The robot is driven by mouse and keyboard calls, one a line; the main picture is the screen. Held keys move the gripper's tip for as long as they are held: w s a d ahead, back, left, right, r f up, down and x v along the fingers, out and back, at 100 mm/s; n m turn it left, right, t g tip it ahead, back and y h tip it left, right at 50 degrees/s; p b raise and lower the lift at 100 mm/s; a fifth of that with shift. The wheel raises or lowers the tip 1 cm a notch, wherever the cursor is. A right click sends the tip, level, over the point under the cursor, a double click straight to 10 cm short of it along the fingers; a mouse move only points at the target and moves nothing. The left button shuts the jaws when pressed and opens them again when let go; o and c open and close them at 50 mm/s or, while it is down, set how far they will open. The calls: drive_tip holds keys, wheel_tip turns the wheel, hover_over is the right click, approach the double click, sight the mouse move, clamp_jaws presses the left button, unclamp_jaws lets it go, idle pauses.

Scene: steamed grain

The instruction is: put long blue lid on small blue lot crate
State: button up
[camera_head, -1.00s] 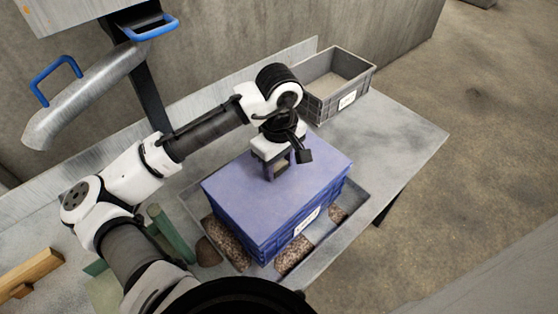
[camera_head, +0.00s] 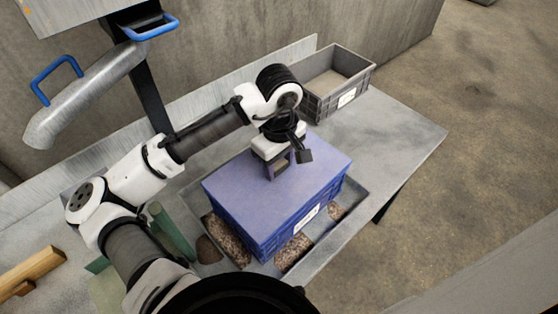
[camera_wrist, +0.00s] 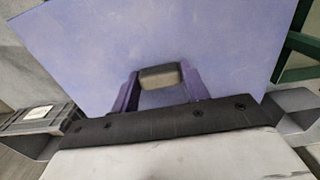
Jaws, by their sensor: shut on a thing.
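The long blue lid (camera_head: 300,175) lies flat over the top of the small blue lot crate (camera_head: 305,218). From this view its edges line up with the crate's rim; I cannot tell whether it is fully seated. My gripper (camera_head: 280,172) points down at the lid's middle and is shut on its raised handle. In the wrist view the lid (camera_wrist: 200,40) fills most of the picture, and the handle (camera_wrist: 160,76) sits between my gripper's fingers. The crate is hidden under the lid in the wrist view.
The crate stands in a shallow grey tray (camera_head: 355,205) with compartments of brown grain (camera_head: 292,250). A grey crate (camera_head: 335,85) stands at the back right. A green frame (camera_head: 172,232) and a wooden block (camera_head: 32,270) lie at the left. The table's right side is clear.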

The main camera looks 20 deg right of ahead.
drive_tip(key=shift+f, duration=0.65)
idle(0.7)
drive_tip(key=o, duration=1.3)
drive_tip(key=shift+o, duration=0.2)
wheel_tip(320, 180, up, 14)
drive_tip(key=shift+b, duration=0.35)
drive_tip(key=shift+s+f, duration=0.1)
drive_tip(key=shift+f, duration=0.05)
